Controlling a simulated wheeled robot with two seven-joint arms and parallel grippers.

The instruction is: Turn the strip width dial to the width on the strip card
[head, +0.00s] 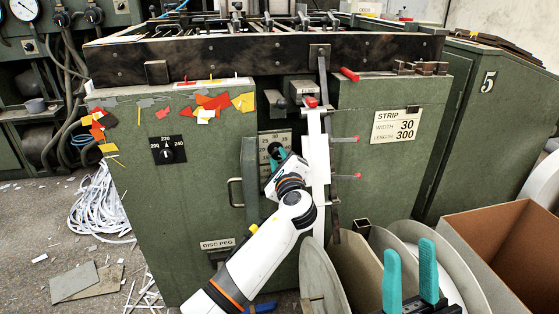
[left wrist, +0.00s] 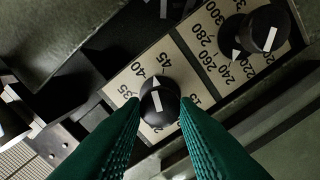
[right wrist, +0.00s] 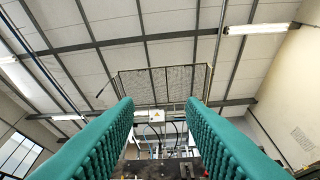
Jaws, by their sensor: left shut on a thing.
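The strip card (head: 396,126) on the machine's green front reads width 30, length 300. The strip width dial (left wrist: 158,103) is a black knob with a white bar and pointer, on a pale scale plate. Its pointer appears to lie between 40 and 45; the 30 mark is hidden. My left gripper (head: 278,157) is at the dial plate (head: 266,148), and in the left wrist view its teal fingers (left wrist: 160,112) are shut on the dial from both sides. My right gripper (head: 410,272) is open and empty, fingers pointing up, at the lower right.
A second knob (left wrist: 265,28) with a scale from about 220 to 300 is close to the width dial. A separate black dial (head: 168,150) sits left on the front. A white vertical bar (head: 317,160) stands just right of my left gripper. A cardboard box (head: 500,225) is at right.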

